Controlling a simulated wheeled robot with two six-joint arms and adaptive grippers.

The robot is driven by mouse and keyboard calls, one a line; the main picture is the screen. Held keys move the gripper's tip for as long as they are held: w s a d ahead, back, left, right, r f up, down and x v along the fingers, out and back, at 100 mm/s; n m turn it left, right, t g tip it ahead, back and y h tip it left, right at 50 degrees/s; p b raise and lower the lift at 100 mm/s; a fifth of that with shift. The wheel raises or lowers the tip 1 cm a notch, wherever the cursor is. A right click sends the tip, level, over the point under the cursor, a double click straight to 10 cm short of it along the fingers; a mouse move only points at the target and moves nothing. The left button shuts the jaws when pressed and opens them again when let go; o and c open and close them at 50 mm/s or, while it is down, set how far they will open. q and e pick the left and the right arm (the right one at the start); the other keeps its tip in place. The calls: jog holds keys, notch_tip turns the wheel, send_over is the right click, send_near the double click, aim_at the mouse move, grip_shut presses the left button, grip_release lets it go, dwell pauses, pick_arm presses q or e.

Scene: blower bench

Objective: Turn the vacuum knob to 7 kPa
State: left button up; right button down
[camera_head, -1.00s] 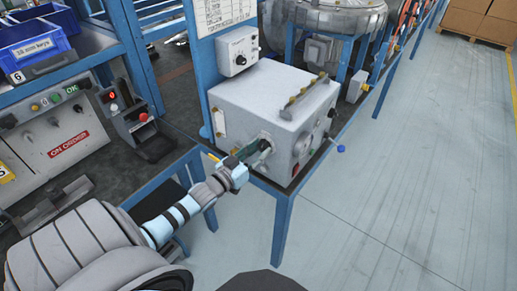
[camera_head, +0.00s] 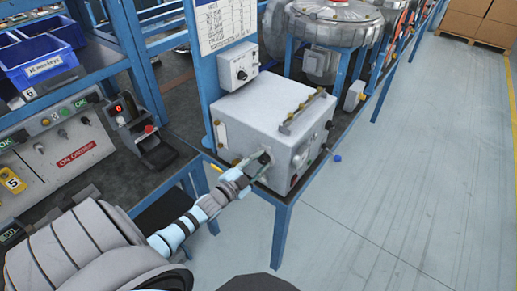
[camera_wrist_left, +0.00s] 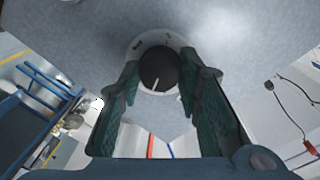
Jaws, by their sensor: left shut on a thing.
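The vacuum knob (camera_wrist_left: 158,66) is a round black knob with a white pointer line, on a pale round dial plate (camera_wrist_left: 139,45) in the left wrist view. The pointer points down and slightly left there; the scale cannot be read. My left gripper (camera_wrist_left: 163,74) is shut on the knob, one green-padded finger at each side. In the head view the same gripper (camera_head: 260,162) reaches the front of the grey box (camera_head: 262,100) and its fingers hide the knob. My right gripper is out of view.
A small control box with another black knob (camera_head: 241,74) hangs on the blue post above. A blower (camera_head: 335,25) stands behind. Blue bins (camera_head: 42,60) and a panel with buttons (camera_head: 60,145) are at the left. The floor at the right is open.

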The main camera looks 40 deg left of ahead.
pick_arm(q)
jog(key=shift+m+p, duration=0.35)
jog(key=shift+m, duration=0.75)
jog(key=o, duration=1.1)
jog(key=shift+o, duration=0.2)
jog(key=s, duration=1.2)
jog(key=shift+r, duration=0.35)
jog(key=shift+d, duration=0.1)
